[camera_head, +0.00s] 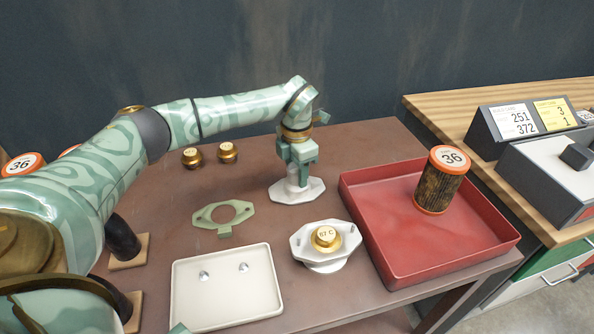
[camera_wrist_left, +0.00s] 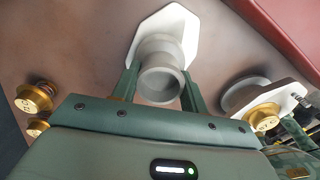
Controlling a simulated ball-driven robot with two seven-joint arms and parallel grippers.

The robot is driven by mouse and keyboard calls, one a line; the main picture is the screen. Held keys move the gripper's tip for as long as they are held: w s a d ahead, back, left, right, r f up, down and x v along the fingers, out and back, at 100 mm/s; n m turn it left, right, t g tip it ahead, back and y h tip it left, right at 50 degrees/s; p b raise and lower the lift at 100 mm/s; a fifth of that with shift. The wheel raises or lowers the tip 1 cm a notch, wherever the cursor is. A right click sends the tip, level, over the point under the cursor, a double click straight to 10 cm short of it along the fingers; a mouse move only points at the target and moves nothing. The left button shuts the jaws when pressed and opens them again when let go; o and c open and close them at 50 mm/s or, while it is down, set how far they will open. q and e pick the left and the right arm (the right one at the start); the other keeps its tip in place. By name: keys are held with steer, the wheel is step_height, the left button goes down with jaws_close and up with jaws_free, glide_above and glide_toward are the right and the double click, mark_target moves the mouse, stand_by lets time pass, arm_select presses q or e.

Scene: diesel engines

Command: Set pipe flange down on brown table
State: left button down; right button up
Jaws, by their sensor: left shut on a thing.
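The pipe flange (camera_head: 298,190) is a pale grey-white piece with a flat angular base and a round neck. My left gripper (camera_head: 298,165) points down from above and is shut on its neck. In the left wrist view the flange (camera_wrist_left: 163,52) sits between the two fingers (camera_wrist_left: 158,90), its open round end facing the camera. The flange is upright, its base at or very close to the surface of the brown table (camera_head: 255,175); I cannot tell if it touches.
A red tray (camera_head: 440,258) with an orange-ended filter (camera_head: 440,182) lies to the right. A white housing (camera_head: 322,262) with a brass thermostat (camera_head: 326,238) stands in front. A green gasket (camera_head: 224,214), a cream tray (camera_head: 228,292) and two brass thermostats (camera_head: 228,152) lie left.

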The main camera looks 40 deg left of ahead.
arm_select(q)
steer(key=c, duration=0.8)
jaws_free()
steer(key=shift+f, duration=0.1)
steer(key=shift+o, duration=0.2)
step_height(320, 180, up, 12)
steer(key=p, duration=0.3)
steer(key=shift+p, duration=0.3)
